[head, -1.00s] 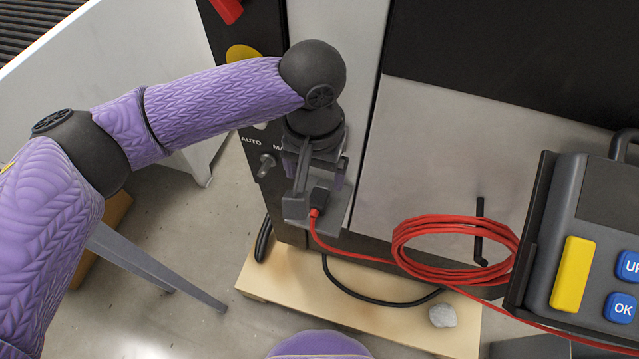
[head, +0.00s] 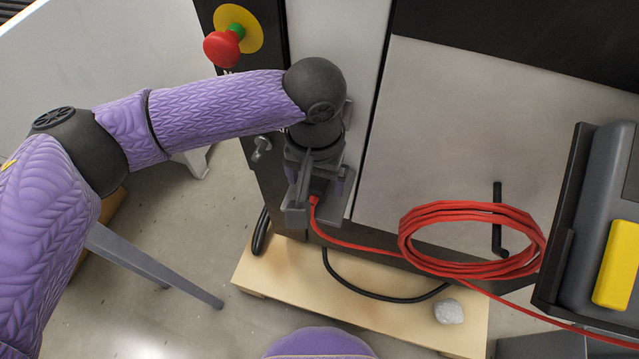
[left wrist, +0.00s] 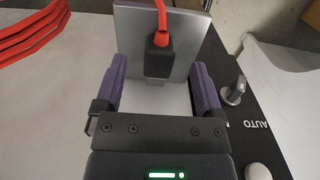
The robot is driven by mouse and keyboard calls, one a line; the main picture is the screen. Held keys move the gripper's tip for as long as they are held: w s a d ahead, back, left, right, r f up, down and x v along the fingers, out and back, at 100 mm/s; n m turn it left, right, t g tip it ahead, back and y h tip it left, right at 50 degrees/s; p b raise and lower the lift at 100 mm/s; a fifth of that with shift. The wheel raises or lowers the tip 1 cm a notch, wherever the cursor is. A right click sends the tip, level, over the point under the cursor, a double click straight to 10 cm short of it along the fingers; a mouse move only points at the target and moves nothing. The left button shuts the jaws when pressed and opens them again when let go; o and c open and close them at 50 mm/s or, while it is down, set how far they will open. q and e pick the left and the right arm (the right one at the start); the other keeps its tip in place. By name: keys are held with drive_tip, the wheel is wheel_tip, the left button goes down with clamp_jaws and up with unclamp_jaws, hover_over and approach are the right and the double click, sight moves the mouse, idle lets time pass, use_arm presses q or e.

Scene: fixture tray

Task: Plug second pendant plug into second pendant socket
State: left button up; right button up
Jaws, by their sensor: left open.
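The black pendant plug (left wrist: 158,62) with a red cable sits against a grey metal plate (left wrist: 183,32) in the left wrist view. The socket behind it is hidden, so I cannot tell how deep the plug sits. My left gripper (left wrist: 159,78) is open, with one purple finger on each side of the plug and a gap to both. In the head view my left gripper (head: 316,184) is at the plate (head: 346,203) on the machine's front, and partly covers the plug (head: 319,187). My right gripper is not in view.
A coiled red cable (head: 420,218) hangs on a black hook (head: 497,205). The pendant (head: 600,230) with a yellow button is at the right. A red emergency stop (head: 222,48) and a switch (head: 262,146) are near my left arm. A stone (head: 449,312) lies on the wooden pallet (head: 290,275).

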sight(316, 188)
use_arm(q)
wheel_tip(316, 188, down, 3)
drive_tip(key=shift+w+f+b, duration=0.1)
drive_tip(key=shift+b, duration=0.5)
drive_tip(key=shift+r, duration=0.25)
clamp_jaws()
